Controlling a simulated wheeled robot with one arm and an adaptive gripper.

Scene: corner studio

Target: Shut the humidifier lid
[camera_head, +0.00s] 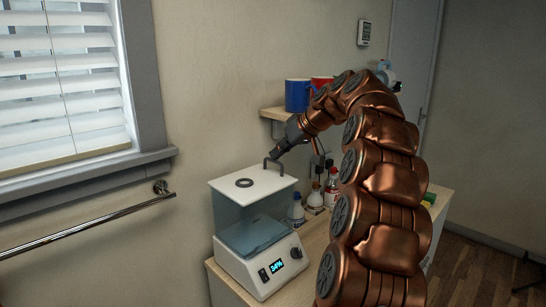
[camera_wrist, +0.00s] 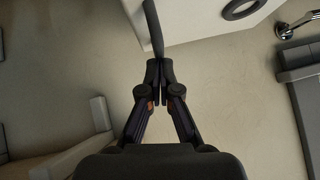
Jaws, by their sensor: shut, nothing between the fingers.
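The humidifier (camera_head: 262,262) stands on the cabinet top, with a clear bluish tank and a lit display on its sloped white front. Its white lid (camera_head: 226,187) lies about level across the top of the tank; I cannot tell if a small gap is left under it. The lid has a dark ring and a dark handle (camera_head: 266,164) at its right edge. My gripper (camera_head: 279,153) is at this handle, coming from the upper right. In the wrist view my gripper (camera_wrist: 159,65) is shut and empty, its tips right by the handle (camera_wrist: 153,28); contact is unclear.
Several bottles (camera_head: 314,196) stand right of the humidifier, partly behind my arm. A wall shelf (camera_head: 270,113) holds a blue mug (camera_head: 297,95) and a red one (camera_head: 321,83) above. A towel rail (camera_head: 95,226) and window are at left.

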